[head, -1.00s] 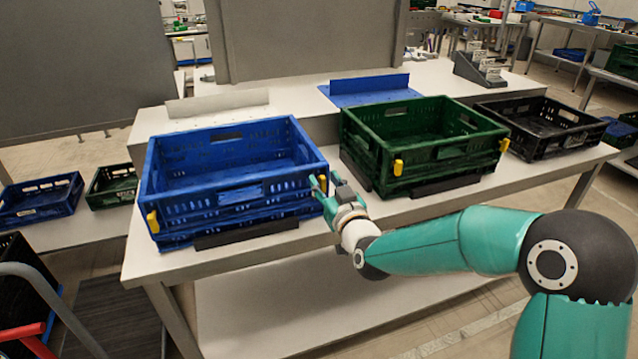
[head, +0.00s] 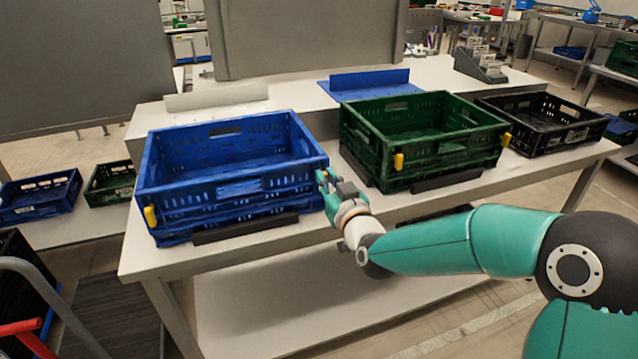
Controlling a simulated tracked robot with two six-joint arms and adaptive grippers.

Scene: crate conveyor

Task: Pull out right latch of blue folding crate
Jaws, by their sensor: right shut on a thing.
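The blue folding crate (head: 238,188) stands upright and unfolded on the left part of the white table. Its left yellow latch (head: 150,216) shows at the front left corner. My right gripper (head: 323,180) is at the crate's front right corner, shut on the right latch (head: 322,175), of which only a bit of yellow shows between the fingers. The rest of that latch is hidden by the fingers. My left gripper is not in view.
A green crate (head: 411,174) with yellow latches stands close to the right of my gripper. A black crate (head: 552,118) is farther right. Dark stop bars (head: 245,229) lie in front of the crates. A raised shelf with a blue plate (head: 370,90) is behind.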

